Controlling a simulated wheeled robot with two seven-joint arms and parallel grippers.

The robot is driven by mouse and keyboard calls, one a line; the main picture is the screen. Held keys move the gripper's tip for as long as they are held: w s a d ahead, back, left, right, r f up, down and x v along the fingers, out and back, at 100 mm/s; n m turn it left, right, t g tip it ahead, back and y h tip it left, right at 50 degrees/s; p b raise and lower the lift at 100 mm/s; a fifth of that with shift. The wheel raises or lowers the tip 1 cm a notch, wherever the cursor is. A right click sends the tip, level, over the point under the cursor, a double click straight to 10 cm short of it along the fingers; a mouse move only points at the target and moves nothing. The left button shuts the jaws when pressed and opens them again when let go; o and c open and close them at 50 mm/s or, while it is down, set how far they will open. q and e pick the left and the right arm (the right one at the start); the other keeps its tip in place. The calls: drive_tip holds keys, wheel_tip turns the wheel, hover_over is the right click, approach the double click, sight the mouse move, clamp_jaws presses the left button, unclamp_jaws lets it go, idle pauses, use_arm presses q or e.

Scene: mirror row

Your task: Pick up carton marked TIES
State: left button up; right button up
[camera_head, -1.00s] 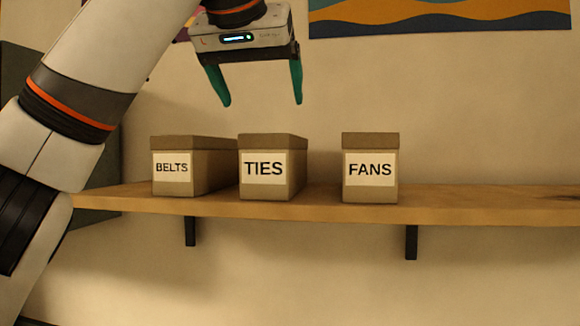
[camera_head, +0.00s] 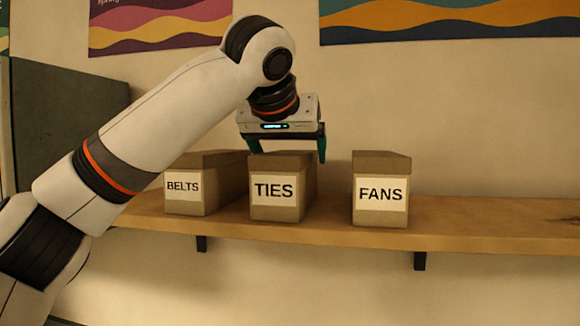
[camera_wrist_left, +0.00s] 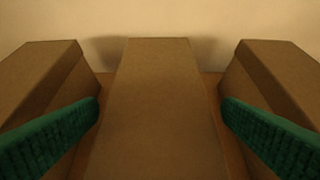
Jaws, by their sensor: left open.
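The carton marked TIES (camera_head: 277,213) stands upright on the wooden shelf, between the other two cartons in the head view. Its brown lid (camera_wrist_left: 160,100) fills the middle of the left wrist view. My left gripper (camera_head: 288,158) is open, just above and around the top of the TIES carton. In the left wrist view its green fingers (camera_wrist_left: 160,112) lie on either side of the carton, with visible space between them and its sides. The right fingertip shows in the head view; the left one is partly hidden. My right gripper is not in view.
A carton marked BELTS (camera_head: 186,207) stands close on the left, partly behind my arm. A carton marked FANS (camera_head: 381,215) stands on the right with a gap. The wooden shelf (camera_head: 480,222) is clear farther right. The wall is close behind.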

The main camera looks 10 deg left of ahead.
use_arm(q)
drive_tip(key=shift+x, duration=0.95)
drive_tip(key=shift+s, duration=0.1)
drive_tip(key=c, duration=0.7)
drive_tip(key=shift+a+r, duration=0.1)
drive_tip(key=shift+a, duration=0.05)
drive_tip(key=c, duration=0.5)
